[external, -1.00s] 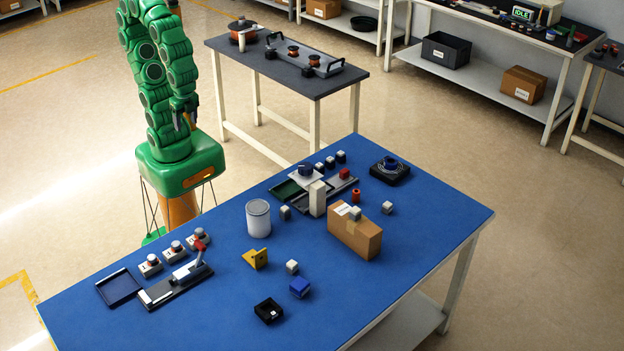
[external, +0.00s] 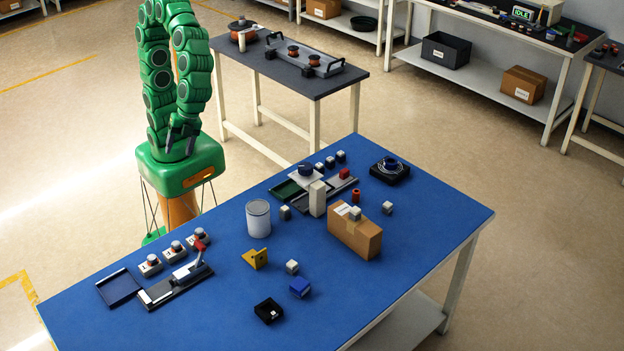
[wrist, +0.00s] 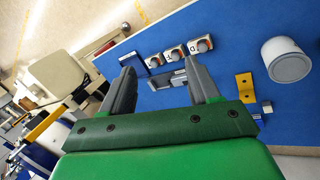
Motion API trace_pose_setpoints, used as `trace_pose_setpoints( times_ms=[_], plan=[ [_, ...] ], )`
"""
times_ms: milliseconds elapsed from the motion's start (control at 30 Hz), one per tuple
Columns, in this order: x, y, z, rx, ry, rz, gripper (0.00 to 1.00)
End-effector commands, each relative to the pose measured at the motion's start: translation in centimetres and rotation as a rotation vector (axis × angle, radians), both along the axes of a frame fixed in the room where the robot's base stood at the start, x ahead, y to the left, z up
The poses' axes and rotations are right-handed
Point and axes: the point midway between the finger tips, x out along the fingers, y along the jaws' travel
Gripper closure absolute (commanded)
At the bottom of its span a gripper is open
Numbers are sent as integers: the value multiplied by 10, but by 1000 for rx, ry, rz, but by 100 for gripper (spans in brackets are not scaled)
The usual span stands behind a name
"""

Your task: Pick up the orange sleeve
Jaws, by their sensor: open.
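A small orange-red sleeve (external: 356,195) stands on the blue table (external: 200,318), just behind the cardboard box, in the external view. I cannot make it out in the wrist view. My gripper (external: 183,136) hangs beside my base, off the left edge of the table and well away from the sleeve. In the wrist view, the two fingers of my gripper (wrist: 160,68) are spread apart with nothing between them.
The cardboard box (external: 354,235) and a pale upright block (external: 317,199) stand near the sleeve. A white can (external: 258,219), yellow bracket (external: 255,258) and lever fixture (external: 177,284) occupy the table's left half. The front right of the table is clear.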

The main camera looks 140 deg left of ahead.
Motion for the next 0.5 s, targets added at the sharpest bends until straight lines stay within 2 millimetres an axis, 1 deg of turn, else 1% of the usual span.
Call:
trace_pose_setpoints(
  times_ms=[33,100,267,367,500],
  plan=[
    [13,-1,0,-37,-6,-20,39],
    [31,0,2,-84,-29,-51,39],
    [71,5,3,-192,-82,-112,39],
    [97,13,3,-255,-126,-140,39],
    [133,30,1,-339,-194,-170,39]
  ],
)
